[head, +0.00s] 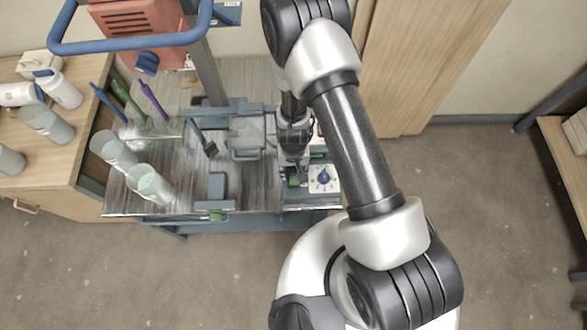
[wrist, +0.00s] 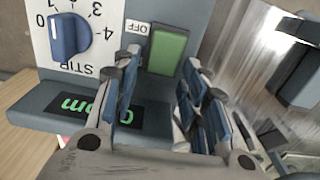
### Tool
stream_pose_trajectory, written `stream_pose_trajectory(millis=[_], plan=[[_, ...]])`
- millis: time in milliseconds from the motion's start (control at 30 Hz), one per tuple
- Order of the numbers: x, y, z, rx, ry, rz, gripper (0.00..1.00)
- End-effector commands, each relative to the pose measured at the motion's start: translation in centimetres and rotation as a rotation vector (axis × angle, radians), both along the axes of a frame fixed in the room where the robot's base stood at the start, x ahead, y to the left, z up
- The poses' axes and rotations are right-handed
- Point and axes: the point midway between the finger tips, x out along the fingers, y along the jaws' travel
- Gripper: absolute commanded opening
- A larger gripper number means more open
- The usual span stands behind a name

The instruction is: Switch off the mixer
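The mixer's grey control panel (wrist: 190,15) is close up in the wrist view. It carries a white STIR dial plate with a blue knob (wrist: 70,35), a dark display with green characters ending in "rpm" (wrist: 85,108), and a green switch (wrist: 167,50) beside an OFF label (wrist: 137,27). In the head view the dial (head: 323,178) is at the bench's front right. My gripper (wrist: 162,66) is open and empty, its fingers either side of the switch in the picture; contact cannot be told. In the head view my gripper (head: 296,172) points down by the panel.
A red motor housing (head: 140,18) with a blue bar stands at the upper left. Clear cups (head: 150,184) stand on the metal bench's left part; more cups (head: 46,124) are on the wooden counter. Open floor lies in front.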

Motion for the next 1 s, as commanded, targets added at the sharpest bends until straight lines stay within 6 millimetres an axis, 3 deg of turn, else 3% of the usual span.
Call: stream_pose_trajectory(millis=[500, 1000], plan=[[-0.01, 0.00, -0.02, 0.000, 0.000, 0.000, 0.03], [-0.06, 0.13, -0.39, -0.002, -0.101, 0.000, 0.03]])
